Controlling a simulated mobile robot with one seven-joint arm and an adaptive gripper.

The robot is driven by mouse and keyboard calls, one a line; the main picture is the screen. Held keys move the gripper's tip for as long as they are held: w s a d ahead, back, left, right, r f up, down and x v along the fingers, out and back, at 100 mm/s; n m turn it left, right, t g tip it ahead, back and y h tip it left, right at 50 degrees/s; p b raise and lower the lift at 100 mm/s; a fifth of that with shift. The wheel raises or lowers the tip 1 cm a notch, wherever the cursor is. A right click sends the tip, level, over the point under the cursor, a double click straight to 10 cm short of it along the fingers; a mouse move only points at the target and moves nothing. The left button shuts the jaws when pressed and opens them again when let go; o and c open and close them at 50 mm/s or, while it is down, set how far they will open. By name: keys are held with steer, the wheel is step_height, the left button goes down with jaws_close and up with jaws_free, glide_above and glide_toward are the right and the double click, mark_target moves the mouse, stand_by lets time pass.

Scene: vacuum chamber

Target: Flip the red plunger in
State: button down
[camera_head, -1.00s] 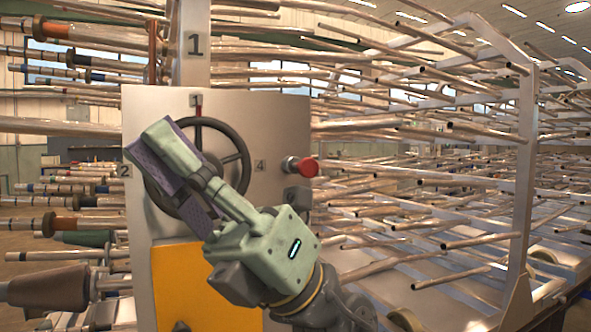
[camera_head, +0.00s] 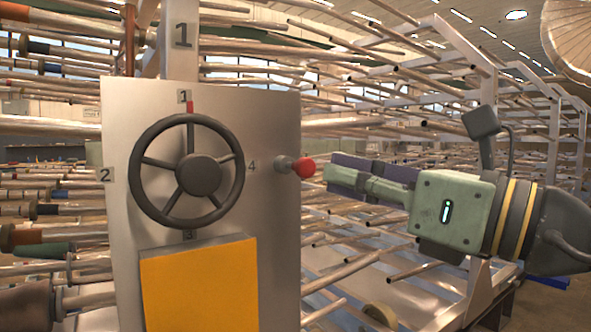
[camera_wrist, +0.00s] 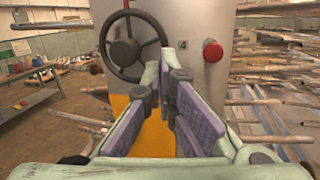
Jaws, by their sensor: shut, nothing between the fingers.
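The red plunger (camera_head: 303,167) is a round red knob on a grey mount at the right side of a metal panel (camera_head: 270,120). It also shows in the wrist view (camera_wrist: 212,51), right of the fingers and near the number 4. My gripper (camera_head: 328,170) is level with the plunger and just right of it in the head view, fingertips pointing left toward the panel. A small gap seems to separate them; depth is hard to judge. The fingers are shut and empty; in the wrist view the purple-padded fingers (camera_wrist: 166,70) converge left of the plunger.
A dark handwheel (camera_head: 190,172) with a red mark at number 1 is on the panel, left of the plunger. A yellow-orange box (camera_head: 198,288) sticks out below it. Racks of metal tubes (camera_head: 400,125) stand behind and right of the panel.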

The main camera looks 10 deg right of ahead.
mark_target(310, 170)
steer(key=d+m+h, duration=0.1)
steer(key=d+h, duration=0.2)
steer(key=s+d+m+t+h, duration=0.1)
steer(key=d+h, duration=0.1)
steer(key=shift+s+d+f+m+h, duration=0.1)
steer(key=shift+d+f+m+h, duration=0.2)
steer(key=shift+f, duration=0.1)
steer(key=p+x, duration=0.2)
steer(key=x, duration=0.4)
steer(key=p+x, duration=0.3)
steer(key=x, duration=0.4)
steer(key=shift+a+r+p, duration=0.1)
steer(key=shift+r+p, duration=0.1)
steer(key=shift+p, duration=0.15)
steer(key=shift+w+a+f, duration=0.1)
steer(key=shift+w, duration=0.4)
